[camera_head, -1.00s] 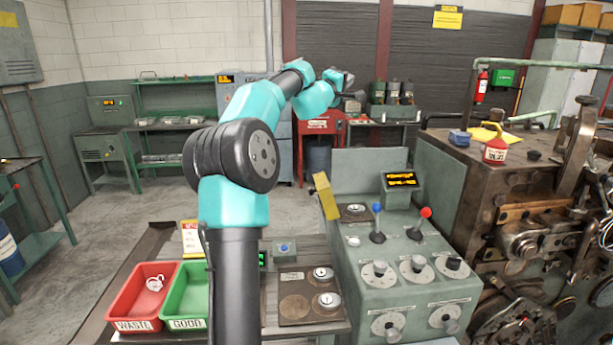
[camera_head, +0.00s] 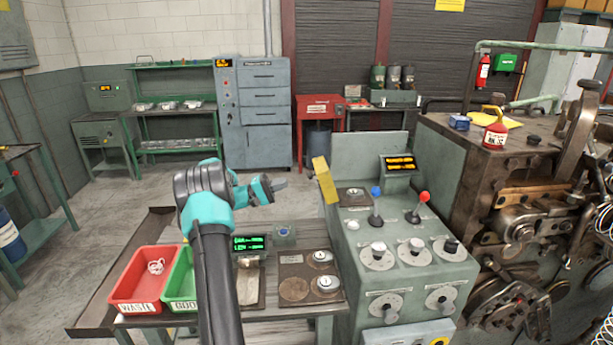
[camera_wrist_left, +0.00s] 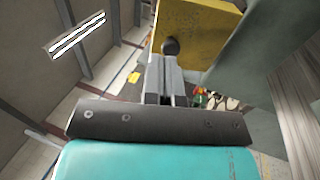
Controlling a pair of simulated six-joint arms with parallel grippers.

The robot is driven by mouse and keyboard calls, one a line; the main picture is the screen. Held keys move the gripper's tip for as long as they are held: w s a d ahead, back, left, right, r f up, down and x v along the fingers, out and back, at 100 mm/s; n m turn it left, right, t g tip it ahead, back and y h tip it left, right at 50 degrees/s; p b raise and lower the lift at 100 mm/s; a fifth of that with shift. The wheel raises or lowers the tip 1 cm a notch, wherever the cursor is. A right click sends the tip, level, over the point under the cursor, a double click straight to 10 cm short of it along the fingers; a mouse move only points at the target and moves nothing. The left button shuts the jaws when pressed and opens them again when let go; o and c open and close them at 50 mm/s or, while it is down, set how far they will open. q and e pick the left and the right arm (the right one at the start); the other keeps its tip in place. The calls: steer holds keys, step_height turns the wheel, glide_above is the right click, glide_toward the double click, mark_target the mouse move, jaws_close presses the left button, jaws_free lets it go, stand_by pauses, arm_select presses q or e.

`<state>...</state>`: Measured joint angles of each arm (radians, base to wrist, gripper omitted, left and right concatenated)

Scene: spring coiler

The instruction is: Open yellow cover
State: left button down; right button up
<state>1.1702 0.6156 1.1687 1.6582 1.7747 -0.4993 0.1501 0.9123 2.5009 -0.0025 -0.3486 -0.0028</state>
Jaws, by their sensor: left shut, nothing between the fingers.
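The yellow cover (camera_head: 325,180) stands upright, tilted a little, at the left edge of the green control console (camera_head: 400,265). The console top beside it, with a small round fitting (camera_head: 354,192), is uncovered. In the left wrist view the yellow cover (camera_wrist_left: 198,30) fills the top middle, with a dark round knob (camera_wrist_left: 170,47) just beyond my fingertips. My left gripper (camera_head: 282,185) is shut and empty, to the left of the cover with a gap between them in the head view. It also shows in the left wrist view (camera_wrist_left: 166,70). My right gripper is not in view.
A blue-knobbed lever (camera_head: 376,205) and a red-knobbed lever (camera_head: 419,208) rise from the console, near a small display (camera_head: 399,164). A red bin (camera_head: 143,290) and a green bin (camera_head: 180,280) sit on the bench at left. Heavy machinery (camera_head: 535,210) stands at right.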

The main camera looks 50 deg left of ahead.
mark_target(321, 181)
arm_select(q)
steer(key=shift+d, duration=0.1)
stand_by(0.3)
steer(key=x, duration=1)
